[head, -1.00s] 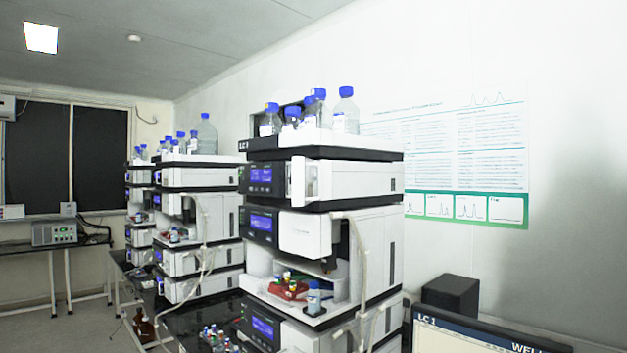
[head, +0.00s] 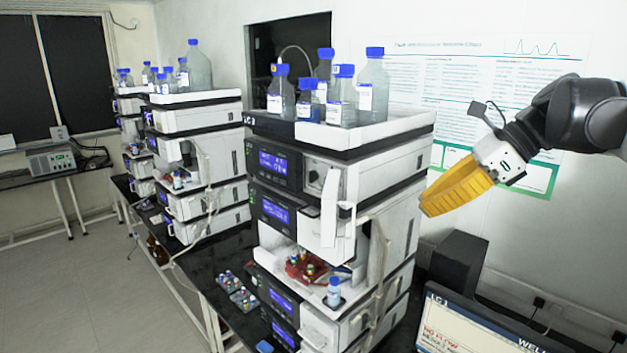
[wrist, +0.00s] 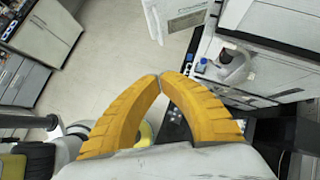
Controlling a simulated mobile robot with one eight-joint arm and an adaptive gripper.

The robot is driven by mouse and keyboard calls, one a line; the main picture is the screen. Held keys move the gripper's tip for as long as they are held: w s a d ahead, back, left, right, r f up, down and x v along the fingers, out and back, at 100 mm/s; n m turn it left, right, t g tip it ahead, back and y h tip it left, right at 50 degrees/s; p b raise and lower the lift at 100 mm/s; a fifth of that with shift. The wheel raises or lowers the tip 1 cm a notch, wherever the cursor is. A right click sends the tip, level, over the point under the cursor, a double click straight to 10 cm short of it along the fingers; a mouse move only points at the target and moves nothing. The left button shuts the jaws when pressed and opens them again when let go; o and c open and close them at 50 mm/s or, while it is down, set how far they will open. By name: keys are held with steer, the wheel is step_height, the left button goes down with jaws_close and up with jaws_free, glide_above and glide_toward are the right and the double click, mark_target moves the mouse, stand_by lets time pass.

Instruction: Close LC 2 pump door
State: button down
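The front LC stack (head: 400,165) stands centre in the head view; the digit on its LC label is unclear. Near its top, a narrow white door (head: 330,207) stands swung outward from an upper module. A second LC stack (head: 205,118) stands behind it to the left; I cannot make out an open pump door there. My yellow gripper (head: 426,205) is right of the front stack, apart from it, with no object in it. In the wrist view its fingertips (wrist: 160,76) meet. A white panel with a label (wrist: 183,18), swung out over the floor, shows beyond them.
Blue-capped bottles (head: 342,98) stand on the front stack. A vial tray (head: 237,291) lies on the dark bench beside it. A monitor (head: 470,325) and a black box (head: 458,263) are at right. The floor (head: 70,290) at left is clear.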

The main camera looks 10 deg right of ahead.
steer(key=w+a+f+p, duration=0.2)
steer(key=w+a+f, duration=0.3)
steer(key=a, duration=0.4)
steer(key=shift+a+f+m, duration=0.2)
steer(key=shift+f+m, duration=0.1)
steer(key=shift+f, duration=0.25)
steer(key=shift+a, duration=0.15)
steer(key=shift+a+m+t, duration=0.4)
steer(key=shift+a+m, duration=0.1)
steer(key=shift+a, duration=0.1)
steer(key=shift+a, duration=0.1)
